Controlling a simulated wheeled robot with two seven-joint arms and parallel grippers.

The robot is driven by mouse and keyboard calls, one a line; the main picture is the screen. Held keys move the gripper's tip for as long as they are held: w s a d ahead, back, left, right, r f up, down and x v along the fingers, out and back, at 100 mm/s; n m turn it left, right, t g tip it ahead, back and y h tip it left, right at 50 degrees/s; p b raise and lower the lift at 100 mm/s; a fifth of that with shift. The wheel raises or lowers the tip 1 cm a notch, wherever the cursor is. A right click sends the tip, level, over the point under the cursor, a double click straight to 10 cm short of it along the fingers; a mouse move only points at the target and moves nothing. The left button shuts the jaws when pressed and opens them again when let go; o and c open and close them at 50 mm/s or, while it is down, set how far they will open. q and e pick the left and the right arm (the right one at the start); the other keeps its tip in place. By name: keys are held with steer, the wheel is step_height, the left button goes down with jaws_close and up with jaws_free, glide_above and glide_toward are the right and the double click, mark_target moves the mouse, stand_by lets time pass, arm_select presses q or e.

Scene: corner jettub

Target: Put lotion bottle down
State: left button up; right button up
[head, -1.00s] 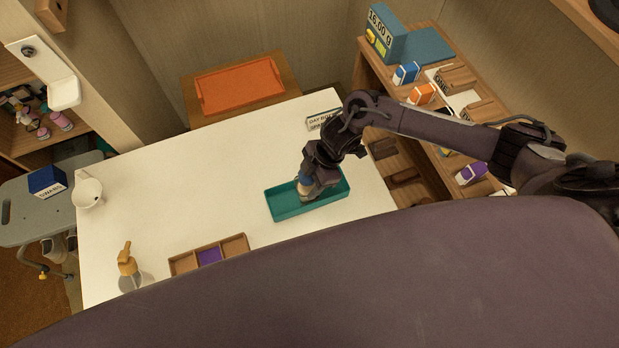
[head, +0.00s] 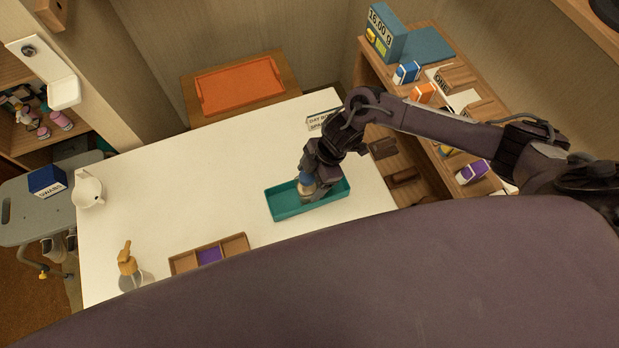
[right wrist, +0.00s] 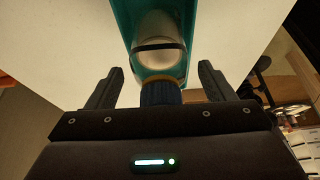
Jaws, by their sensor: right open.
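The lotion bottle (head: 306,189), pale with a blue cap, is in the teal tray (head: 337,191) on the white table. In the right wrist view, the bottle (right wrist: 158,48) has a dark band around its pale body, and its blue cap (right wrist: 160,93) points toward my palm. My right gripper (head: 308,184) is over the tray. In the right wrist view, its two fingers (right wrist: 161,88) stand apart on either side of the cap, with gaps on both sides. My left gripper is not in view.
A shelf with several small boxes (head: 407,72) is at the right. The middle of the table is clear.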

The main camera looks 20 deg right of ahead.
steer(key=b+v, duration=0.1)
steer(key=v, duration=1)
steer(key=shift+d+r, duration=0.1)
